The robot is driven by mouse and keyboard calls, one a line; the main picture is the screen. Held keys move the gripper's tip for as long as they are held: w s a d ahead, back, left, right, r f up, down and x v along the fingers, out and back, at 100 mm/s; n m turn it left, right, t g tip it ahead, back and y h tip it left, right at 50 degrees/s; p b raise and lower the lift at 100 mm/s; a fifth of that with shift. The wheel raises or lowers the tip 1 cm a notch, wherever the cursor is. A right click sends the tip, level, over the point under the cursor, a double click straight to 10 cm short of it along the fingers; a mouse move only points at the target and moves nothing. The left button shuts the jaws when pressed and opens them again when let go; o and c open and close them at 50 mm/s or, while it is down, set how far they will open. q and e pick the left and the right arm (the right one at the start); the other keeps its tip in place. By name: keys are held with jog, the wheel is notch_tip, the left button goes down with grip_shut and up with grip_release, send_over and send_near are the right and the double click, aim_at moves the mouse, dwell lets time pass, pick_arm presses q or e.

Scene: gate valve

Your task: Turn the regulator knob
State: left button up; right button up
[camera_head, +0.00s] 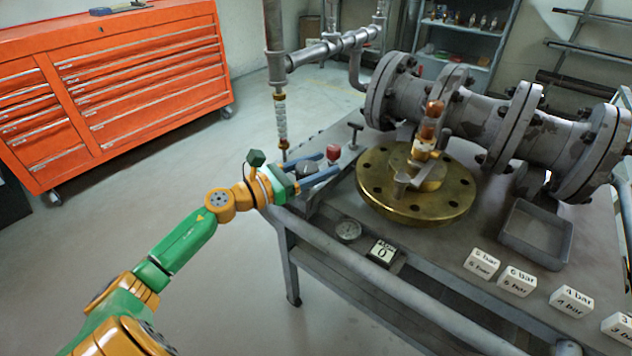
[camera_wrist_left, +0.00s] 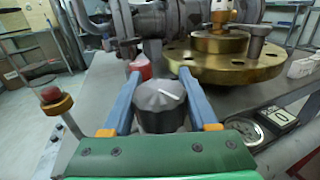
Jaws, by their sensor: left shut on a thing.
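The regulator knob (camera_wrist_left: 160,98) is a dark grey faceted knob with a white pointer line, which points to the upper right in the left wrist view. In the head view the knob (camera_head: 313,168) is partly covered by my fingers. My left gripper (camera_head: 325,165) reaches in from the left to the table's left edge. In the left wrist view its two blue fingers (camera_wrist_left: 160,92) stand on either side of the knob and are shut on it. My right gripper is not in view.
A brass flange (camera_head: 440,215) stands right of the knob, with a grey flanged pipe (camera_head: 480,118) behind. A red knob (camera_head: 333,152) is close beyond my fingers. A round gauge (camera_head: 347,230), a display reading 0 (camera_head: 382,251) and pressure blocks (camera_head: 516,281) lie along the table front.

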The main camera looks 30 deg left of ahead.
pick_arm(q)
jog(key=m+g+h+b, duration=0.1)
jog(key=h+b, duration=0.1)
jog(key=m+g+h+b, duration=0.1)
jog(key=m+h+b, duration=0.1)
jog(key=b, duration=0.1)
jog(key=m+g+h+b, duration=0.1)
jog(key=b, duration=0.1)
jog(key=shift+s+d+f+g+h, duration=0.25)
jog(key=shift+d+f+g+h, duration=0.05)
jog(key=shift+d+g+h, duration=0.1)
jog(key=shift+s+d+r+m+g+h+b, duration=0.1)
jog(key=shift+s+r+m+g+h+b, duration=0.05)
jog(key=shift+m+g+h+b, duration=0.55)
jog(key=shift+m+g, duration=0.4)
jog(key=shift+s+d+r+m+g+h+b, duration=0.15)
jog(key=shift+m+g+h+b, duration=0.15)
jog(key=shift+m+g+h, duration=0.15)
jog(key=shift+g+h, duration=0.25)
jog(key=shift+g, duration=0.1)
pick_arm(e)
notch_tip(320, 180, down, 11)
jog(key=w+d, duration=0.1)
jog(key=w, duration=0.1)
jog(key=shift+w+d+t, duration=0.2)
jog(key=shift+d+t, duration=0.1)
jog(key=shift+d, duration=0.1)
pick_arm(q)
jog(key=shift+m, duration=0.25)
